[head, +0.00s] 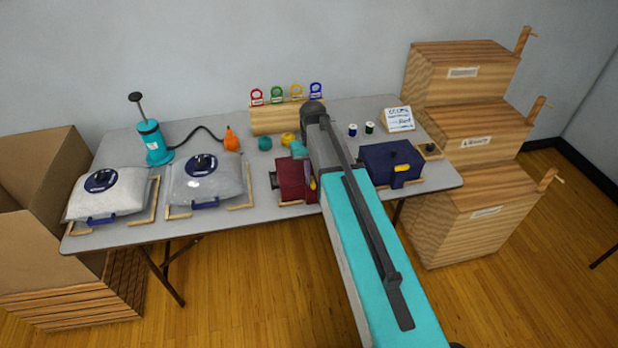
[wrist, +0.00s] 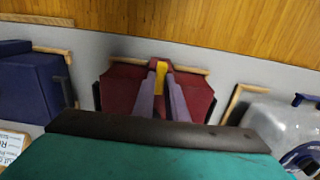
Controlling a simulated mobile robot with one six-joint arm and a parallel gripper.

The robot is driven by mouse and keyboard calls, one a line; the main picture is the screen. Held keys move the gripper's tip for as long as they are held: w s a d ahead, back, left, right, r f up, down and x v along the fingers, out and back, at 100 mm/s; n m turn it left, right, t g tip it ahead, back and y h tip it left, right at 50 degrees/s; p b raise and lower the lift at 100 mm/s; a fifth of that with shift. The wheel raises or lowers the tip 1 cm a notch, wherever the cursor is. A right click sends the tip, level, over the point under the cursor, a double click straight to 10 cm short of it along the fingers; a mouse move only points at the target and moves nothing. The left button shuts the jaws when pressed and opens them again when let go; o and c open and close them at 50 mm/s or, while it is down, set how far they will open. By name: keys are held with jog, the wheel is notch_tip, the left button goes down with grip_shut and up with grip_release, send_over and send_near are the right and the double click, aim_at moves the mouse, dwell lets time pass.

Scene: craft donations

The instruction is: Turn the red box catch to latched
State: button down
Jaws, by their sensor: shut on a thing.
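The red box (head: 292,181) sits on the table in the middle of the head view, its right part hidden behind my arm. In the wrist view the red box (wrist: 120,88) lies straight ahead of my gripper (wrist: 161,71). The two fingers are shut on the yellow catch (wrist: 161,80) at the box's front. The catch points along the fingers in this view; I cannot tell whether it is latched. A yellow piece, seemingly this catch (head: 312,184), shows beside my arm in the head view. My fingertips are hidden there.
The navy box (head: 390,163) with its own yellow catch stands to the right. Two clear bags (head: 206,180) (head: 108,194) lie in wooden frames to the left. Wooden crates (head: 465,130) rise at the right.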

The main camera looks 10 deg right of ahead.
aim_at(312, 180)
dwell(0.4)
jog(key=c, duration=1.8)
grip_release()
jog(key=shift+o, duration=0.2)
jog(key=shift+r, duration=0.1)
notch_tip(312, 180, up, 14)
jog(key=b, duration=0.3)
jog(key=shift+s+f, duration=0.1)
jog(key=shift+f, duration=0.15)
